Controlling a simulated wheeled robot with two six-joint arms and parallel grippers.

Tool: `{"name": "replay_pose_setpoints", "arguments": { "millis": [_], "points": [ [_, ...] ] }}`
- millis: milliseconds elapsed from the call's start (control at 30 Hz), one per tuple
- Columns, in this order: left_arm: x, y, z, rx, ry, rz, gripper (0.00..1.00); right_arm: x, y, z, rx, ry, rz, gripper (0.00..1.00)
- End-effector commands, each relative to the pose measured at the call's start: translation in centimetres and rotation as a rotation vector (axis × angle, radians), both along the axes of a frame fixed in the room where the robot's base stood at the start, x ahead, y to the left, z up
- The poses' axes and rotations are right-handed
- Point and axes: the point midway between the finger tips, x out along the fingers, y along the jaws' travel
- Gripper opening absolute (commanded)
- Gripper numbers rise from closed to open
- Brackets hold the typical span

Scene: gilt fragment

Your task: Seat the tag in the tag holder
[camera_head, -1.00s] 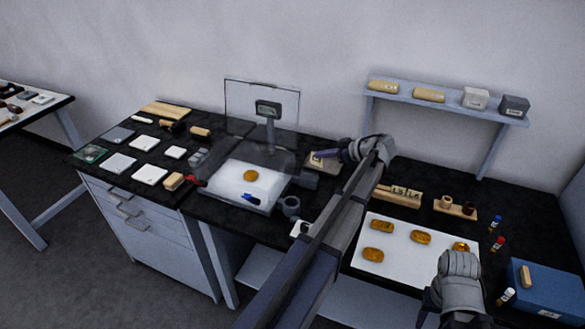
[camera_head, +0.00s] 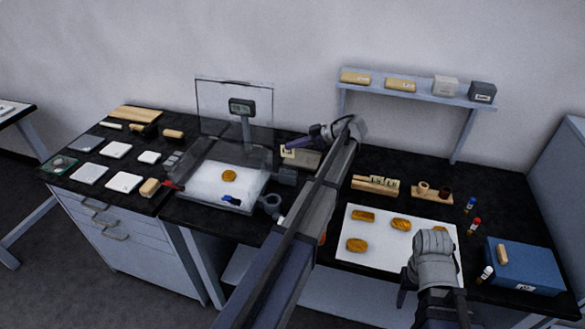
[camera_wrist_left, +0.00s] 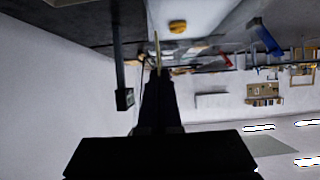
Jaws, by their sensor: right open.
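My left gripper (camera_head: 293,150) points left behind the scale's right side, its arm crossing the middle of the head view. It is shut on a small pale yellow tag (camera_head: 288,152). In the left wrist view the tag (camera_wrist_left: 157,48) shows as a thin pale upright strip at the fingertips. A flat grey-beige piece (camera_head: 309,160) lies just behind and below the tag; I cannot tell whether they touch. A wooden rack (camera_head: 374,185) with lettered pieces stands to the right. I cannot tell which is the tag holder. My right gripper (camera_head: 404,283) is open over the white mat's front edge.
A glass-shielded scale (camera_head: 215,190) with a gold fragment (camera_head: 229,176) stands left of my left arm. A white mat (camera_head: 375,258) holds several gold pieces. A blue box (camera_head: 525,265), vials and a wooden stand (camera_head: 432,195) are at right. A shelf (camera_head: 415,97) hangs behind.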

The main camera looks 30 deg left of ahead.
Motion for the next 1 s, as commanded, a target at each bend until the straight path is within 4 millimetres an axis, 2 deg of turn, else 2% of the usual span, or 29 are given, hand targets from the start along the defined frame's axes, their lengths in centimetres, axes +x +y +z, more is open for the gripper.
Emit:
{"name": "replay_pose_setpoints", "arguments": {
  "millis": [33, 133, 433, 767, 1000],
  "points": [
    [0.0, 0.0, -1.7, 0.000, 0.000, 0.000, 0.00, 0.0, 0.0, -1.8, 0.000, 0.000, 0.000, 0.50],
    [0.0, 0.0, -3.0, 0.000, 0.000, 0.000, 0.00, 0.0, 0.0, -3.0, 0.000, 0.000, 0.000, 0.50],
    [0.0, 0.0, -3.5, 0.000, 0.000, -0.001, 0.00, 0.0, 0.0, -3.6, 0.000, 0.000, 0.000, 0.50],
    [0.0, 0.0, -7.1, 0.000, 0.000, -0.001, 0.00, 0.0, 0.0, -7.1, 0.000, 0.000, 0.000, 0.50],
    [0.0, 0.0, -6.9, 0.000, 0.000, -0.001, 0.00, 0.0, 0.0, -6.9, 0.000, 0.000, 0.000, 0.50]
  ]
}}
